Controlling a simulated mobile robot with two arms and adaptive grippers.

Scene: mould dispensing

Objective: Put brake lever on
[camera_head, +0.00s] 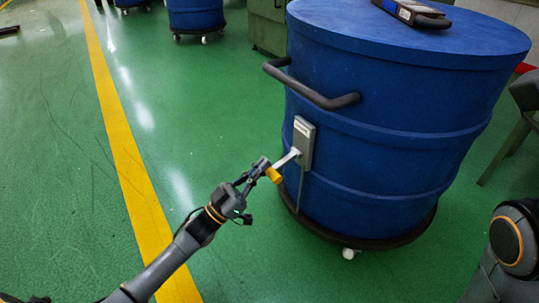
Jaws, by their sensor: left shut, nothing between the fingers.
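The brake lever (287,159) is a short pale bar on a grey box (303,143) on the side of the large blue drum (390,120). It slants down and left from the box. A yellow piece (273,175) shows at its lower end, beside my gripper; I cannot tell whether it belongs to the lever. My left gripper (266,171) is shut and holds nothing. Its fingertips are at the lever's lower end; whether they touch it is unclear. My right gripper is out of view; only part of my right arm shows at the lower right.
The drum stands on a dark wheeled base with a white caster (349,253). A black handle (310,86) juts from its upper left side. A handheld device (412,12) lies on its lid. More blue drums (196,14) stand behind. The green floor left of the drum is clear, with a yellow line (125,150).

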